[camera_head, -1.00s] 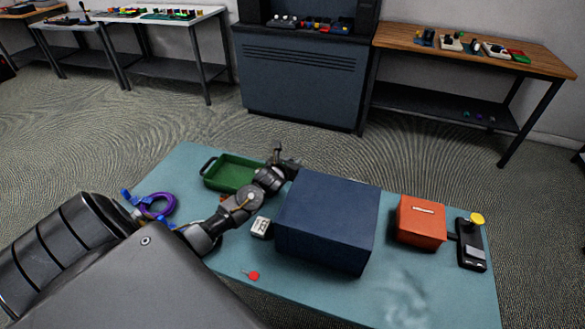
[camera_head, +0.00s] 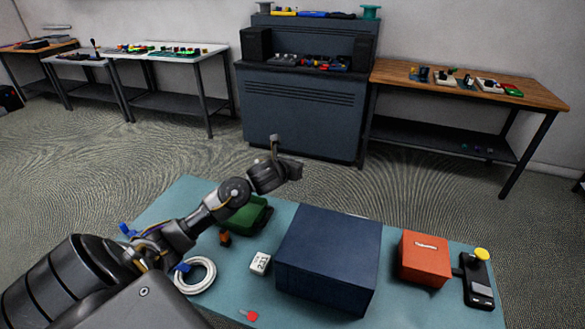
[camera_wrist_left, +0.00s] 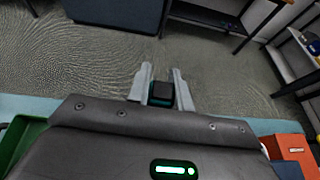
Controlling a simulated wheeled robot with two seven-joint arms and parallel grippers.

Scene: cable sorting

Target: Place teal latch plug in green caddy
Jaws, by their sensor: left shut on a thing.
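My left gripper (camera_head: 284,156) is raised above and beyond the far edge of the table in the head view. In the left wrist view its two pale fingers (camera_wrist_left: 162,80) are shut on a small dark block with teal edges, the teal latch plug (camera_wrist_left: 161,93). I cannot make the plug out in the head view. The green caddy (camera_head: 262,213) stands on the table below the left arm, which hides much of it. A green wall of the caddy (camera_wrist_left: 20,140) also shows at the left of the wrist view. My right gripper is not in view.
A large dark blue box (camera_head: 325,262) stands right of the caddy on the teal table (camera_head: 415,307). An orange box (camera_head: 424,262) and a black device with a yellow knob (camera_head: 478,283) are farther right. A white cable coil (camera_head: 196,276) and white block (camera_head: 260,263) lie nearer.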

